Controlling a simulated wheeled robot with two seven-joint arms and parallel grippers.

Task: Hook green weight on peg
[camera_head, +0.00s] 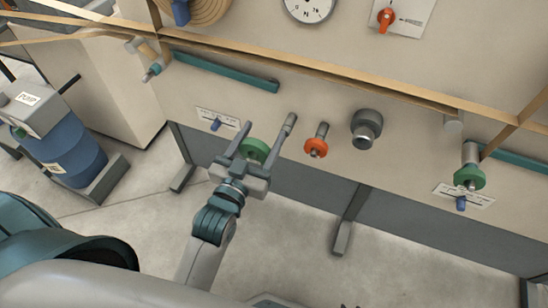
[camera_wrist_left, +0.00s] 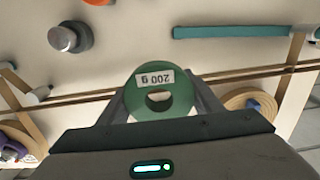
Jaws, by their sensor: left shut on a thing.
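The green weight (camera_head: 253,143) is a ring with a central hole. It sits between the fingers of my left gripper (camera_head: 265,138), which is shut on it in front of the panel. In the left wrist view the green weight (camera_wrist_left: 136,97) faces the camera, with an upside-down "200 g" label. An orange ring (camera_head: 316,148) is on a short peg (camera_head: 322,131) to the right of my gripper. Another green ring (camera_head: 469,178) is on a peg (camera_head: 470,153) at the far right. My right gripper is not in view.
A large grey knob (camera_head: 366,127) sticks out right of the orange ring. Tan bands (camera_head: 330,73) run across the panel, with a teal bar (camera_head: 225,71) below them at left. A blue-handled slider (camera_head: 215,124) is left of my gripper. A blue drum (camera_head: 68,148) stands at left.

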